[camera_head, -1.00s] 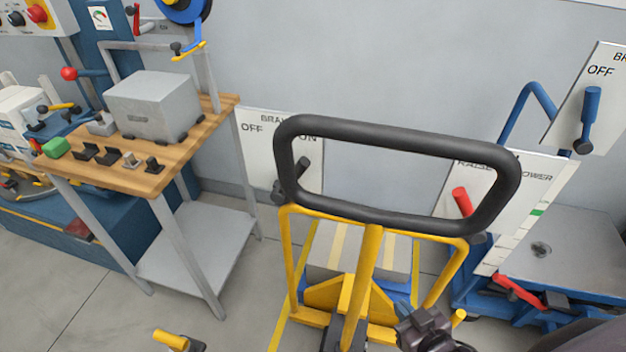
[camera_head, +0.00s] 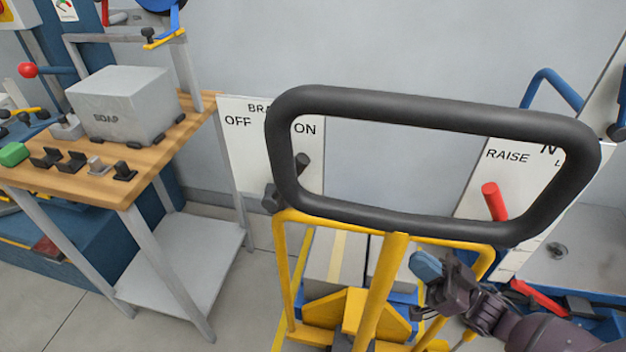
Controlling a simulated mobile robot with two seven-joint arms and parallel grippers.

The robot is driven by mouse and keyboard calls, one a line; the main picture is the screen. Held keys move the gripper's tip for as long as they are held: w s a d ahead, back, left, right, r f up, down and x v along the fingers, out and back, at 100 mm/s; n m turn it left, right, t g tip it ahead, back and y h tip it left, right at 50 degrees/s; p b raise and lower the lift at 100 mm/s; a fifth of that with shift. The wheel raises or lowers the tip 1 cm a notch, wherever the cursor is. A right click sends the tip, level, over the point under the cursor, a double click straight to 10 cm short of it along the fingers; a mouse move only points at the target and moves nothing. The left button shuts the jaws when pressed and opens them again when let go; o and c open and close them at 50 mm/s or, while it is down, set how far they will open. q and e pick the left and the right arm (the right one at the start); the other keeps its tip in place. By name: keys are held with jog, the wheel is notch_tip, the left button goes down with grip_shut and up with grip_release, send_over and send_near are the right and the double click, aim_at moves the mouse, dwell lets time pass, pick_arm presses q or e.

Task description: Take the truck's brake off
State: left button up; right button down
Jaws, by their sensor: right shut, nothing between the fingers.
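The truck is a yellow frame (camera_head: 373,290) with a large black loop handle (camera_head: 440,108), close in front of me. A white plate (camera_head: 243,165) marked BRAKE, OFF on the left and ON on the right, stands behind the loop's left side. A short black brake lever (camera_head: 301,163) tilts up and right from a dark pivot (camera_head: 271,198), its tip under ON. My right gripper (camera_head: 424,270) is shut and empty. It is below the loop, in front of the yellow frame's right part, well right of and below the lever. My left gripper is not in view.
A wooden-topped bench (camera_head: 150,165) with a grey box (camera_head: 125,105) and small parts stands at the left. At the right are a RAISE plate (camera_head: 485,180), a red lever (camera_head: 494,201) and a blue-framed grey platform (camera_head: 590,245). The loop handle lies between me and the brake lever.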

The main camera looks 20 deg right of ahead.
jog(key=x, duration=2.4)
jog(key=shift+r, duration=0.1)
